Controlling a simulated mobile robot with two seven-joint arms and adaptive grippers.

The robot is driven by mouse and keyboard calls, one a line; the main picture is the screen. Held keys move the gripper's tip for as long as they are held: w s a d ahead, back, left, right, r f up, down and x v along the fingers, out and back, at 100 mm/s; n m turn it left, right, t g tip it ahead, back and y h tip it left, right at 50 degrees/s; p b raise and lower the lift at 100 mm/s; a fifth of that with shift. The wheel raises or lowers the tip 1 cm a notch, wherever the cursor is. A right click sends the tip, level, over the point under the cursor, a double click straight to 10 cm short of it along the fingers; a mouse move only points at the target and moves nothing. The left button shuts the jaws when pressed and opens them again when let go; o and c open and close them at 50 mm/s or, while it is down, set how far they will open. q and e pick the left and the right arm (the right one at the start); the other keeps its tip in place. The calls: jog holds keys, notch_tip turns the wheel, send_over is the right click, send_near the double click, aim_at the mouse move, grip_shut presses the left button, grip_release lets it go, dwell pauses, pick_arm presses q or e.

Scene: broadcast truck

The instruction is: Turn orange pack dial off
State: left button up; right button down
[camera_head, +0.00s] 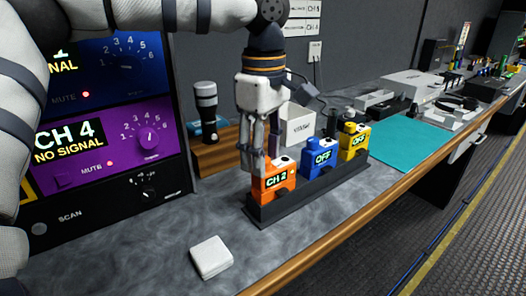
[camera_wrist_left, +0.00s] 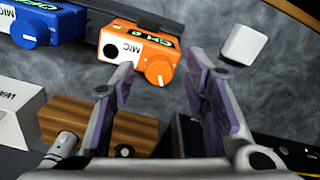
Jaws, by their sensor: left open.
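The orange pack (camera_head: 274,184) stands in the front slot of a dark rack (camera_head: 290,203), its display reading "CH 2". In the left wrist view the orange pack (camera_wrist_left: 138,42) shows a "MIC" label, a black socket and a round orange dial (camera_wrist_left: 158,70) with a white pointer mark. My left gripper (camera_head: 258,162) points down over the back of the orange pack. In the left wrist view its open fingers (camera_wrist_left: 162,78) lie either side of the dial's line; I cannot tell whether they touch it. My right gripper is not in view.
A blue pack (camera_head: 320,157) and a yellow pack (camera_head: 353,142), both reading "OFF", share the rack. A white block (camera_head: 210,257) lies in front. A purple "CH 4" panel (camera_head: 110,140) stands left, a wooden block (camera_head: 218,156) behind. A teal mat (camera_head: 405,142) lies right.

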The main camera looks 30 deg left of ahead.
pick_arm(q)
jog(key=shift+f, duration=0.2)
grip_shut()
jog(key=n, duration=0.5)
jog(key=shift+n, duration=0.4)
jog(key=n, duration=0.5)
jog(key=shift+n, duration=0.4)
dwell(0.4)
grip_release()
